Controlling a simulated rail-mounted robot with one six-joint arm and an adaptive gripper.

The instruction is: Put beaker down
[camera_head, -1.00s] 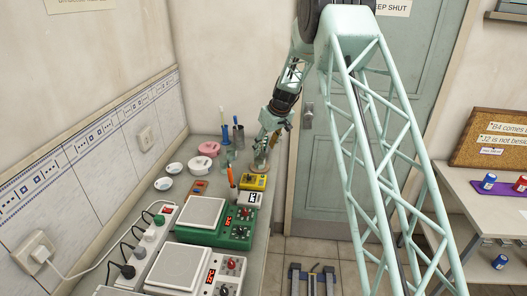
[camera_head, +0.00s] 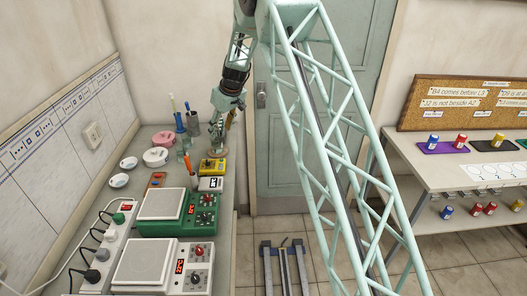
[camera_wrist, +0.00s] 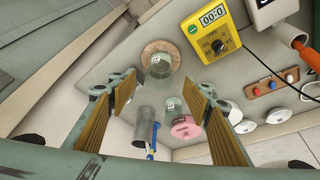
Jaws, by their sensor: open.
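A clear glass beaker (camera_wrist: 160,66) stands upright on a round cork mat (camera_wrist: 148,53) in the wrist view. My gripper (camera_wrist: 160,108) is open, with its two ribbed tan pads spread wide and nothing held between them. The beaker is beyond the fingertips and apart from both pads. In the head view my gripper (camera_head: 222,132) hangs over the far end of the bench, just behind the yellow meter. The beaker is too small there to make out clearly.
The yellow meter (camera_wrist: 212,30) lies close beside the cork mat. A metal cylinder (camera_wrist: 147,122), a second glass vessel (camera_wrist: 175,106) and a pink round container (camera_wrist: 186,127) stand nearby. Green and white hot plates (camera_head: 160,203) and a power strip (camera_head: 110,245) fill the near bench.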

